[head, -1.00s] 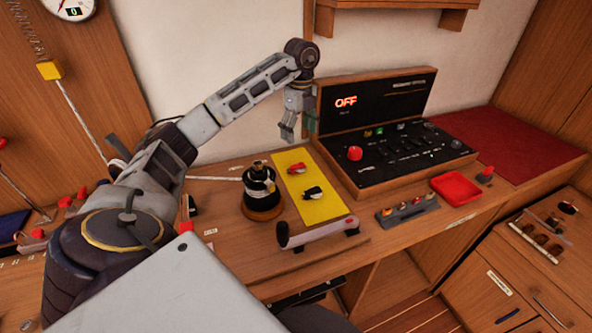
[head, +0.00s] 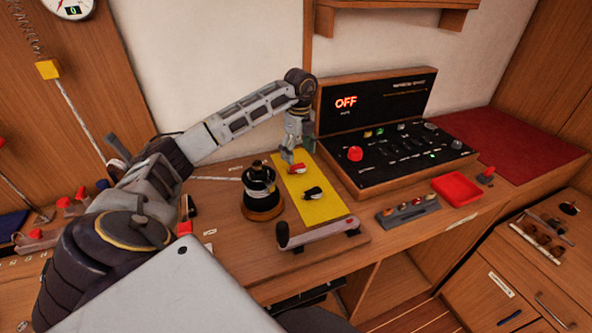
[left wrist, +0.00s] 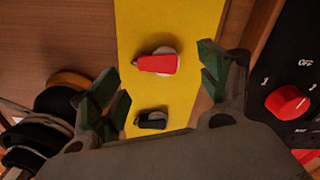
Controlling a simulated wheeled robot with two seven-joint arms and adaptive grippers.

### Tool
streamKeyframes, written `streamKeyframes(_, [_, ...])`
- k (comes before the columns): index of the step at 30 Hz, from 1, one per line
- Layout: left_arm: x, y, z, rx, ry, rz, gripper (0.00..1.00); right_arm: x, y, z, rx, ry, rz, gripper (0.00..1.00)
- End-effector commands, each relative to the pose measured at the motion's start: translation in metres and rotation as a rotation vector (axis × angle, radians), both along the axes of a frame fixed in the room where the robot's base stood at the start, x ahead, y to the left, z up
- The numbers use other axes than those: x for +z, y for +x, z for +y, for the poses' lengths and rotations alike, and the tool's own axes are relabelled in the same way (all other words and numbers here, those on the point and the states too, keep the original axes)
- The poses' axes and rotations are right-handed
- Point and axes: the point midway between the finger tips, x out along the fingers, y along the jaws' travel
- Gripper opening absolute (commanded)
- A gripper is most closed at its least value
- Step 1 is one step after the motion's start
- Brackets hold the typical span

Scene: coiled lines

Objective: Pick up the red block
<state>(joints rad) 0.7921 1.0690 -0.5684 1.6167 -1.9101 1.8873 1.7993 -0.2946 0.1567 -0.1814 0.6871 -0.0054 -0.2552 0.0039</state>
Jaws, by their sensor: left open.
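The red block (head: 297,169), a small red wedge-shaped body with a grey round part, lies on the yellow mat (head: 325,208). In the left wrist view the red block (left wrist: 157,64) shows between the spread fingers, a little toward the far side. My left gripper (head: 291,158) is open and empty, pointing down just above the far part of the mat, close to the red block. In the left wrist view its green-padded fingers (left wrist: 165,82) stand on both sides. A gap to the block seems to remain. My right gripper is not in view.
A black block (head: 313,193) lies nearer on the mat. A black winch drum (head: 261,190) stands left of it and a crank handle (head: 310,234) lies in front. A control panel (head: 400,150) reading OFF stands right. A red tray (head: 456,188) lies further right.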

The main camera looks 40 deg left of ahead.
Motion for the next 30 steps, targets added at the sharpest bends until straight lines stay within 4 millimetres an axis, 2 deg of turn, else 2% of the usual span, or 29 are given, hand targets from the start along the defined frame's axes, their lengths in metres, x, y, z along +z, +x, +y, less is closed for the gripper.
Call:
streamKeyframes(8, [-0.002,0.0,0.0,0.0,0.0,0.001,0.77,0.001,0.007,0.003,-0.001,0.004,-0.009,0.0])
streamKeyframes(17, [-0.022,-0.004,-0.001,-0.001,-0.001,0.003,0.77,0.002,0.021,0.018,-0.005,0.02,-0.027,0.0])
streamKeyframes(24, [-0.045,-0.005,-0.001,0.0,0.0,0.002,0.77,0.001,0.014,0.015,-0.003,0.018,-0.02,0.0])
streamKeyframes(30, [-0.052,-0.005,-0.001,0.0,0.001,0.001,0.77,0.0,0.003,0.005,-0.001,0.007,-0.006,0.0])
